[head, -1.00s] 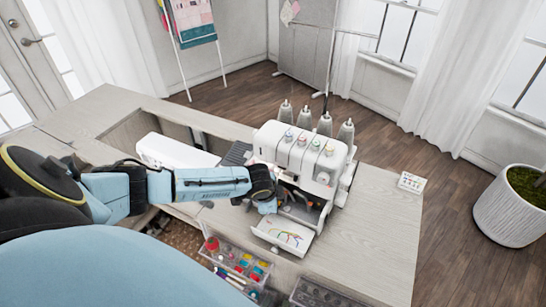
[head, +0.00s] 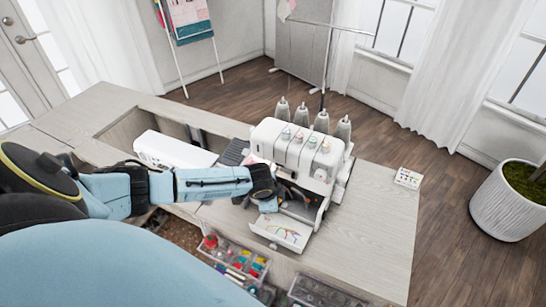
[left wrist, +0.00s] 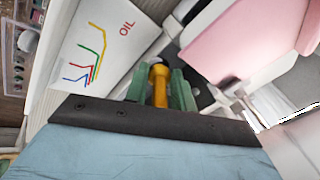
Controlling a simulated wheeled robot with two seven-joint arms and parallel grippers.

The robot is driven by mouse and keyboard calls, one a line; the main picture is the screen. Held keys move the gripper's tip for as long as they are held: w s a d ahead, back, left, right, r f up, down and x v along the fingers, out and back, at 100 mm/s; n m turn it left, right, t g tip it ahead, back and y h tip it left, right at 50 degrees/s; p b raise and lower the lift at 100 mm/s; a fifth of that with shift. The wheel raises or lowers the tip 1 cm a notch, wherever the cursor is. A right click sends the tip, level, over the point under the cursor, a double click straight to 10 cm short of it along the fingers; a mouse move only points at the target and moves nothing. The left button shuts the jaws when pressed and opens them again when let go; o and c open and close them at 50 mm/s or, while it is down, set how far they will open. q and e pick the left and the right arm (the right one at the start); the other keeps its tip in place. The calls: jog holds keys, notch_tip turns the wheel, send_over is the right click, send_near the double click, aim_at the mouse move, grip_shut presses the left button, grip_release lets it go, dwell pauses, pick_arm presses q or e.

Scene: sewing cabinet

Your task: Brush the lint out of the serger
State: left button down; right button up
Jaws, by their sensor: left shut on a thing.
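The white serger (head: 296,147) stands on the wooden table with its front cover (head: 281,232) folded down. The cover's inside shows coloured threading lines and, in the left wrist view (left wrist: 100,45), the word OIL. My left gripper (head: 268,204) is at the serger's open front, just above the cover. In the left wrist view its green fingers (left wrist: 160,88) are shut on the orange handle of a brush (left wrist: 159,80). The handle points into the opening. The brush tip and any lint cannot be made out. My right gripper is not in view.
Thread cones (head: 321,121) stand behind the serger. A clear organizer (head: 235,262) sits at the table's front. A small white card box (head: 408,178) lies right; the tabletop between is clear.

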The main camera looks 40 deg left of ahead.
pick_arm(q)
jog(key=shift+d, duration=0.15)
jog(key=shift+w+d, duration=0.1)
jog(key=shift+d, duration=0.35)
jog(key=shift+d+p, duration=0.15)
jog(key=shift+p, duration=0.15)
jog(key=shift+w+d+f, duration=0.1)
jog(key=shift+w+d, duration=0.05)
jog(key=shift+d, duration=0.25)
jog(key=shift+d, duration=0.15)
jog(key=shift+d+f+p, duration=0.1)
jog(key=shift+d+p, duration=0.2)
jog(key=shift+d, duration=0.15)
jog(key=shift+w+d, duration=0.1)
